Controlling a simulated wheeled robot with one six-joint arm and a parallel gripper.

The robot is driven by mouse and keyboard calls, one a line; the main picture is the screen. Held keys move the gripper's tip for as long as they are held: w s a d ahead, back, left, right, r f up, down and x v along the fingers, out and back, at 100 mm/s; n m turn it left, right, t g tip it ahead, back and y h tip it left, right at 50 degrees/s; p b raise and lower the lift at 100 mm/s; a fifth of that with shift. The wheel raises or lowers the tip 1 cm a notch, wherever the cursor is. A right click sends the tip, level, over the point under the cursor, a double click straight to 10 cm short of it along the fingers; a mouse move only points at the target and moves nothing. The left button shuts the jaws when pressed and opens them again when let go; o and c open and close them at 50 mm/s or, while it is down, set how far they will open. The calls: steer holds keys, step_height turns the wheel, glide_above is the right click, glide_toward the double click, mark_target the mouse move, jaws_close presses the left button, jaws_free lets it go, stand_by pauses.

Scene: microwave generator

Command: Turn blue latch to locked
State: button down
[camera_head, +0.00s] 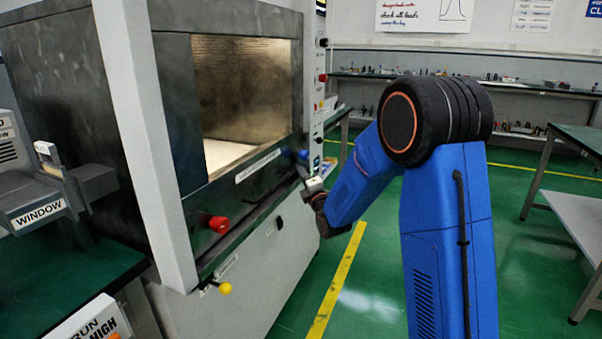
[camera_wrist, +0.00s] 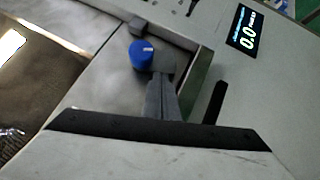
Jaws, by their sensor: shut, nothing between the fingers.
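In the head view my gripper (camera_head: 312,184) is small and close below the latch.
The microwave chamber (camera_head: 247,166) is open, with a lit interior. A red knob (camera_head: 219,224) and a yellow knob (camera_head: 225,288) are on its front left. A display reading 0.0 (camera_wrist: 249,30) is on the panel right of the latch.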

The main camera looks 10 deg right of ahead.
steer(key=shift+w+d+f, duration=0.45)
steer(key=shift+w+d, duration=0.1)
steer(key=shift+w, duration=0.25)
